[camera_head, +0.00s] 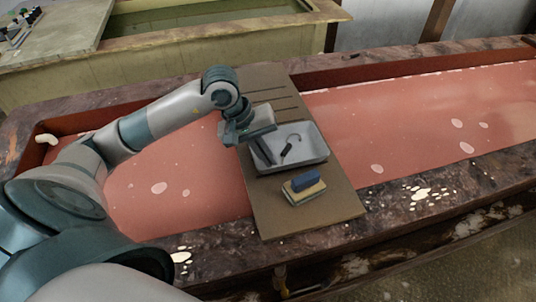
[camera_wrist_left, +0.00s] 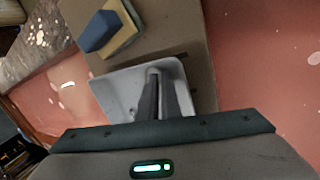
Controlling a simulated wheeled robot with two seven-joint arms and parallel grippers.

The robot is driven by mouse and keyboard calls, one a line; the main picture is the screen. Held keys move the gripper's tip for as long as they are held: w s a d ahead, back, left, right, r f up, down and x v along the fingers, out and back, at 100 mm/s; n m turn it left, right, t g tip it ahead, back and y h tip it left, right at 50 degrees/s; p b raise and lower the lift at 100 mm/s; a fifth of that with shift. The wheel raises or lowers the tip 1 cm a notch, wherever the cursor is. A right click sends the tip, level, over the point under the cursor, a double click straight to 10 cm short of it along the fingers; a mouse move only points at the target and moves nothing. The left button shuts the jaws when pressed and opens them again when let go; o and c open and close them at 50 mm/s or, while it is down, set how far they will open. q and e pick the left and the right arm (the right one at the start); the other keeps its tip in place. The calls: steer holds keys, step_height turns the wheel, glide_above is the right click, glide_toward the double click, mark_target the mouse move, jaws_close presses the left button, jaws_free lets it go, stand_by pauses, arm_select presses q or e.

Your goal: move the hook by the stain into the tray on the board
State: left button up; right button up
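A grey tray (camera_head: 312,157) sits on the brown board (camera_head: 262,215); it also shows in the wrist view (camera_wrist_left: 112,93). A black hook (camera_head: 290,148) is inside the tray in the head view. I cannot make it out in the wrist view. My left gripper (camera_head: 266,161) points down into the tray, left of the hook and apart from it. In the wrist view its fingertips (camera_wrist_left: 153,72) look together, with nothing visible between them. Pale stains mark the stone rim at lower left (camera_head: 181,258) and right (camera_head: 421,193). My right gripper is not in view.
A blue block (camera_head: 305,179) sits on a tan block (camera_head: 303,193) on the board, close to the tray's near side. The board spans a red-floored trough (camera_head: 420,120) with pale spots. Slots cross the board's far end. A stone basin stands behind.

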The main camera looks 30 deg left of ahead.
arm_select(q)
steer(key=o, duration=0.3)
steer(key=shift+s, duration=0.1)
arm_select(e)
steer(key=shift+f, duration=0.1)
